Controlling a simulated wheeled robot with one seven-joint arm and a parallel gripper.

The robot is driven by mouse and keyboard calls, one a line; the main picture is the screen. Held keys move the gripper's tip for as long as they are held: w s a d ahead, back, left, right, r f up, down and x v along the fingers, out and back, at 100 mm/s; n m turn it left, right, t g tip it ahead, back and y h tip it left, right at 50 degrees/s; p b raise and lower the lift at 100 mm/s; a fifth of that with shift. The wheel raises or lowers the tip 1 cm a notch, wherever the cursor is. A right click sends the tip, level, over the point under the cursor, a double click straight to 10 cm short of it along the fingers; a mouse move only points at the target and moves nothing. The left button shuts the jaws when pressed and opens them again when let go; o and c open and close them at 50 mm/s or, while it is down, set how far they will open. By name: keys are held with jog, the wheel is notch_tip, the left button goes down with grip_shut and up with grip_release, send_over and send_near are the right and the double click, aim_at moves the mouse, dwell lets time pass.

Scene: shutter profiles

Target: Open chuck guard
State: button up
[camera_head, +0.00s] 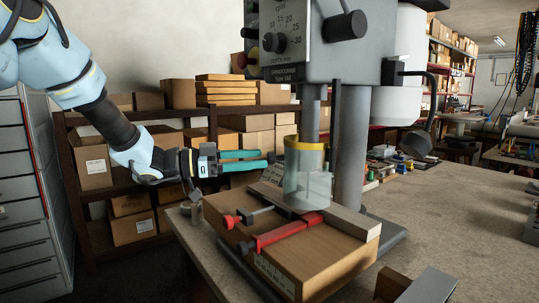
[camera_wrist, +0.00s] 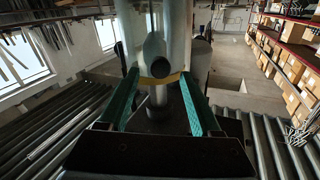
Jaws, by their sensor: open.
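The chuck guard (camera_head: 307,175) is a clear, roughly cylindrical shield with a yellow band at its top. It hangs around the spindle below the grey drill press head (camera_head: 320,45). My gripper (camera_head: 270,160) is to the left of the guard in the head view, level with its upper part, its two green fingers pointing at it. The fingers are apart with nothing between them that I can see gripped. In the wrist view my gripper (camera_wrist: 158,98) frames the guard's yellow band (camera_wrist: 160,79) just beyond the fingers. I cannot tell whether the fingertips touch the guard.
Below the guard is a wooden block (camera_head: 325,262) with a red clamp (camera_head: 285,234) on the workbench (camera_head: 450,205). The grey drill column (camera_head: 352,140) stands behind the guard. Shelves with cardboard boxes (camera_head: 180,94) stand behind my arm. A grey drawer cabinet (camera_head: 20,200) is at left.

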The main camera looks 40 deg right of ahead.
aim_at(269, 158)
jog(key=shift+p+x, duration=0.35)
jog(key=shift+x, duration=1.8)
grip_shut()
jog(key=shift+w, duration=0.1)
